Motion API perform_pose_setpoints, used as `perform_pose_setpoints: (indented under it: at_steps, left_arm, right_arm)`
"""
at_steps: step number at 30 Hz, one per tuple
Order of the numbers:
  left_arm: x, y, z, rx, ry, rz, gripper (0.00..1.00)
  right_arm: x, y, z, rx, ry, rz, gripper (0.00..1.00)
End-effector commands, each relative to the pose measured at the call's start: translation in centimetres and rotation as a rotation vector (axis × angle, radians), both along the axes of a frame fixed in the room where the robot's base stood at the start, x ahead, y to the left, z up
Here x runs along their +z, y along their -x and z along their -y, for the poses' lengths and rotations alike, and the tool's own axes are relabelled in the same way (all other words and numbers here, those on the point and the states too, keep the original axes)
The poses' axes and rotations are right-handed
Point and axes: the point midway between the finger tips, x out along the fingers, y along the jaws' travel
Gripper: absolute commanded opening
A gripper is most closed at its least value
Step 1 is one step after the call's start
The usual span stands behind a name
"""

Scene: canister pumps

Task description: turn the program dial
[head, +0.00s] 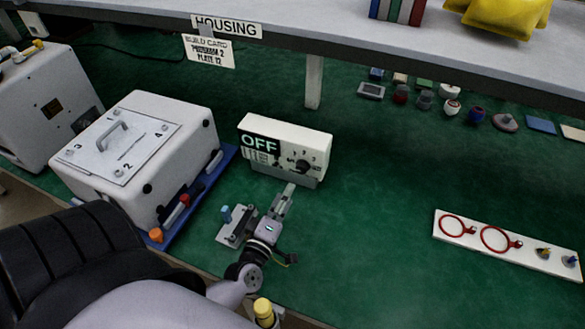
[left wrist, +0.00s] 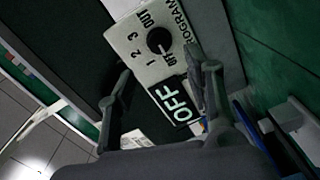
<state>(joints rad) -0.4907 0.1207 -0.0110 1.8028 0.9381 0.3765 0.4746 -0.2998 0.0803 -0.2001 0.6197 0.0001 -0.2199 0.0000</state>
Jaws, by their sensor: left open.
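The program box (head: 318,150) is a white panel with a black OFF display (head: 260,144) on its left part. Its black round program dial (head: 303,166) sits on the right part, by the numbers 1, 2 and 3. In the left wrist view the dial (left wrist: 158,40) shows face-on, with OUT and OFF also marked; I cannot tell its pointer's direction. The OFF display (left wrist: 176,101) shows below it. My left gripper (head: 288,192) is open and empty, just in front of the box and below the dial, apparently apart from it. My right gripper is not seen.
A white housing (head: 140,150) with a handle stands left of the box on a blue tray (head: 222,165). A white strip with red rings (head: 470,232) lies at the right. A shelf (head: 313,80) overhangs the back.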

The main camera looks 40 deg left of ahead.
Motion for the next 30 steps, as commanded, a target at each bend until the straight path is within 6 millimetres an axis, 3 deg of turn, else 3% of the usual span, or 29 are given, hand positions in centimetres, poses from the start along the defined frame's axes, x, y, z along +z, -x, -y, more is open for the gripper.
perform_pose_setpoints:
  at_steps: [3,8,25,30]
  left_arm:
    - [0.0,1.7,0.4,-0.001,0.0,-0.001,0.47]
    - [0.0,2.7,0.6,0.0,0.0,0.001,0.47]
    - [0.1,2.8,0.7,0.0,0.0,0.001,0.47]
    - [1.9,2.8,0.7,0.001,0.0,0.001,0.47]
  right_arm:
    - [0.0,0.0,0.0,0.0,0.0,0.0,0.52]
    - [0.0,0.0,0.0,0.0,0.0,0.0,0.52]
    - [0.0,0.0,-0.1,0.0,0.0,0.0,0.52]
    - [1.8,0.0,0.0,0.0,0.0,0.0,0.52]
